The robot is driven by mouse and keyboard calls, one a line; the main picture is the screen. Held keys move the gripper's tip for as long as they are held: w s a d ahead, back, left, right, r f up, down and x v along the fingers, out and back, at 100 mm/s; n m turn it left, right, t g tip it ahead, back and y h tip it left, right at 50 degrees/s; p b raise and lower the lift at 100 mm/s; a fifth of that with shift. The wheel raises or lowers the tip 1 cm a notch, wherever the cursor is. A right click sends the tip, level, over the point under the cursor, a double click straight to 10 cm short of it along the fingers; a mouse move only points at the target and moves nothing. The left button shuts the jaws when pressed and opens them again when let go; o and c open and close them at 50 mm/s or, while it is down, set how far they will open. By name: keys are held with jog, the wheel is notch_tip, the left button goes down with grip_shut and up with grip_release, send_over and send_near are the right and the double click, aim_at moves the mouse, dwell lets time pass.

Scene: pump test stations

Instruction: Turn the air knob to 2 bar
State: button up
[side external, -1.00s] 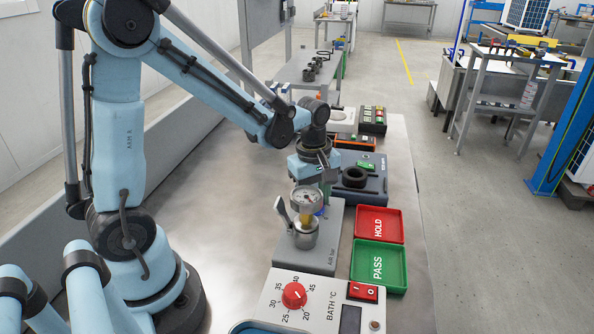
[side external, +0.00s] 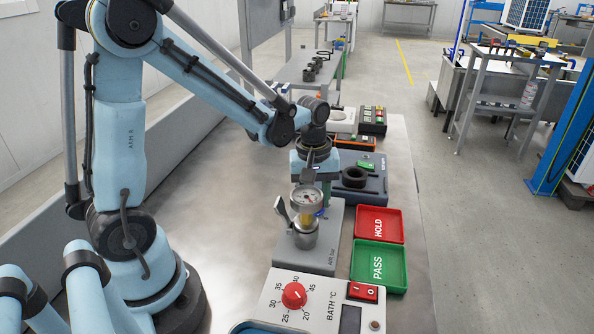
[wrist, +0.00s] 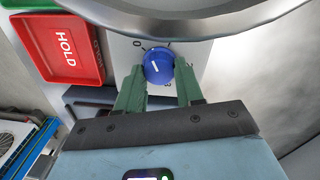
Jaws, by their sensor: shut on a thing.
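The air knob (wrist: 157,60) is blue with a short white pointer line, on the light grey panel of the air station (side external: 322,258). My gripper (wrist: 160,72) has its green fingers on opposite sides of the knob and is shut on it. In the side view my gripper (side external: 319,192) is behind the round pressure gauge (side external: 306,201), which hides much of the fingers and knob. A 0 mark shows beside the knob in the wrist view. Other scale marks are partly covered or too small, so I cannot read the pointer's setting.
A metal cup with a lever (side external: 303,232) stands under the gauge. The red HOLD tray (side external: 398,219) and green PASS tray (side external: 396,271) lie to the right. The bath panel with its red knob (side external: 294,295) is in front. Bare table (side external: 235,235) lies to the left.

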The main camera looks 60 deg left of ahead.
jog(key=m, duration=0.5)
jog(key=shift+w+m, duration=0.1)
jog(key=shift+m, duration=0.2)
jog(key=m, duration=0.6)
jog(key=shift+g, duration=0.3)
jog(key=m, duration=0.5)
jog(key=shift+w+d+m, duration=0.1)
jog(key=shift+d+m, duration=0.05)
jog(key=shift+m, duration=0.25)
jog(key=m, duration=0.5)
jog(key=shift+d+m, duration=0.1)
jog(key=shift+m, duration=0.2)
jog(key=o, duration=1)
jog(key=shift+o, duration=0.2)
jog(key=shift+r, duration=0.15)
